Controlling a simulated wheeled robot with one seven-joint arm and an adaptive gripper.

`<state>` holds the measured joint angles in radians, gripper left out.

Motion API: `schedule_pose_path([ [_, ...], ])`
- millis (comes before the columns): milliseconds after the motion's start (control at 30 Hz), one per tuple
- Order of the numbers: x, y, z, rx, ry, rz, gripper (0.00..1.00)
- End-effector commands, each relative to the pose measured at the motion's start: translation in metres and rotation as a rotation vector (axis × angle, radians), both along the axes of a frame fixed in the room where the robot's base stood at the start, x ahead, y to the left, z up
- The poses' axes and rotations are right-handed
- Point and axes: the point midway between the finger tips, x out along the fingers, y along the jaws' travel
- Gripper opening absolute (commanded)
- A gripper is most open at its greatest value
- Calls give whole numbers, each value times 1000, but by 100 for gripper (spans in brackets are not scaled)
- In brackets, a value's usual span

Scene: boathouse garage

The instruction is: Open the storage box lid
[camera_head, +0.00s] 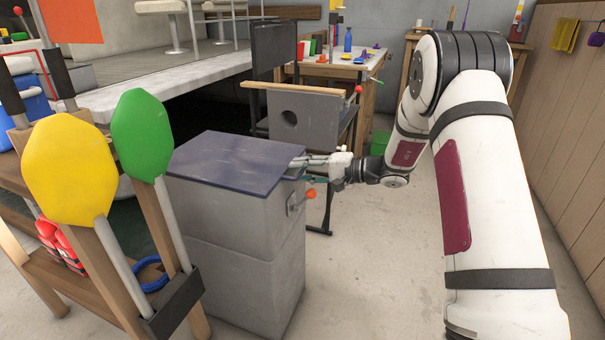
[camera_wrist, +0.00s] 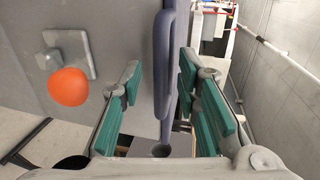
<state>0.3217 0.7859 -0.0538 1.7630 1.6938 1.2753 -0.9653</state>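The storage box (camera_head: 240,250) is a tall grey box standing on the floor. Its flat dark blue lid (camera_head: 230,158) lies level across the top and looks closed. My gripper (camera_head: 312,160) is at the lid's right edge, level with it. In the wrist view my gripper (camera_wrist: 160,85) is open, its green-padded fingers on either side of the lid's blue-grey edge and looped handle (camera_wrist: 162,60). Gaps show between the pads and the handle. An orange knob (camera_wrist: 68,86) on a small plate sits on the box's side, left of the fingers; it also shows in the head view (camera_head: 311,193).
A wooden rack with yellow (camera_head: 68,170) and green (camera_head: 142,135) paddles stands close on the left. Behind the box are a grey panel with a hole (camera_head: 305,118) and a cluttered workbench (camera_head: 345,72). Open floor (camera_head: 375,260) lies to the right.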

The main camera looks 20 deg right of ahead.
Motion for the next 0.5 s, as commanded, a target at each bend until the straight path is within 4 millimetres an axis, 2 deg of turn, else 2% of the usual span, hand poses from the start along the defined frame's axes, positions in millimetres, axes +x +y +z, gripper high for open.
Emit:
schedule_pose_path([
  [233, 1, 1, 0, 0, 0, 0, 30],
  [267, 1, 1, 0, 0, 0, 0, 28],
  [300, 1, 1, 0, 0, 0, 0, 18],
  [400, 0, 1, 0, 0, 0, 0, 0],
  [500, 0, 1, 0, 0, 0, 0, 0],
])
